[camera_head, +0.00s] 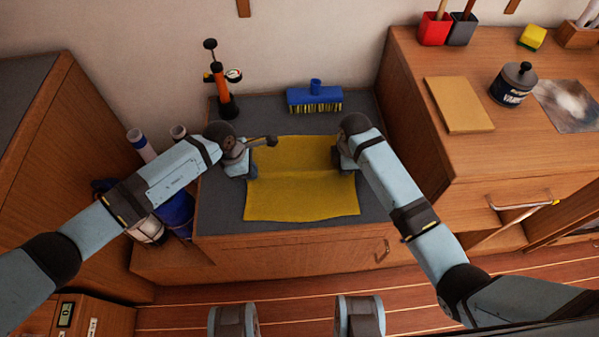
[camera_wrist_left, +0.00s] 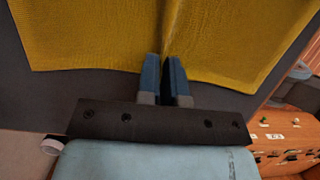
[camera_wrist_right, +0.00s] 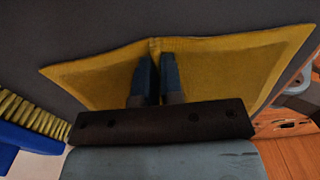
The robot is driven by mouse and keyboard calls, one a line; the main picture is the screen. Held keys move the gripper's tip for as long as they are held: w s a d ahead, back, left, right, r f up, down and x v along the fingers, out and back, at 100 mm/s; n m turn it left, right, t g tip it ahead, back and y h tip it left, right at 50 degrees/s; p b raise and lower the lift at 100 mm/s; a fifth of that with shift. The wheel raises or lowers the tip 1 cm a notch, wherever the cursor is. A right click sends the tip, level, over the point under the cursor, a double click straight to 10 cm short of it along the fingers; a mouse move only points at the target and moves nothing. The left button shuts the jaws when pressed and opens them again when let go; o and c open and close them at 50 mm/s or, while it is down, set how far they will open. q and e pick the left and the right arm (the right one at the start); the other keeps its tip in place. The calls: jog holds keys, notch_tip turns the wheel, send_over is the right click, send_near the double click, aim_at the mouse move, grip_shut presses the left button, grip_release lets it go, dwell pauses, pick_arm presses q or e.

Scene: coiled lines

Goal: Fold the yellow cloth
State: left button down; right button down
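The yellow cloth (camera_head: 300,195) lies spread on the grey top of a low wooden cabinet, with a faint crease running across its middle. My left gripper (camera_head: 252,172) is at the cloth's left edge. In the left wrist view its fingers (camera_wrist_left: 164,75) are close together with a ridge of cloth (camera_wrist_left: 240,45) rising between them. My right gripper (camera_head: 337,160) is at the right edge, partly hidden by its own arm. In the right wrist view its fingers (camera_wrist_right: 156,75) are nearly together on the cloth's edge, which peaks up there (camera_wrist_right: 90,72).
A blue brush (camera_head: 315,98) lies behind the cloth, close to my right gripper. An orange pump (camera_head: 222,92) with a gauge stands at the back left. A higher wooden counter (camera_head: 480,150) with a can (camera_head: 513,84) and a board (camera_head: 459,105) rises at right. Rolls (camera_head: 140,145) stand at left.

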dwell(0.5)
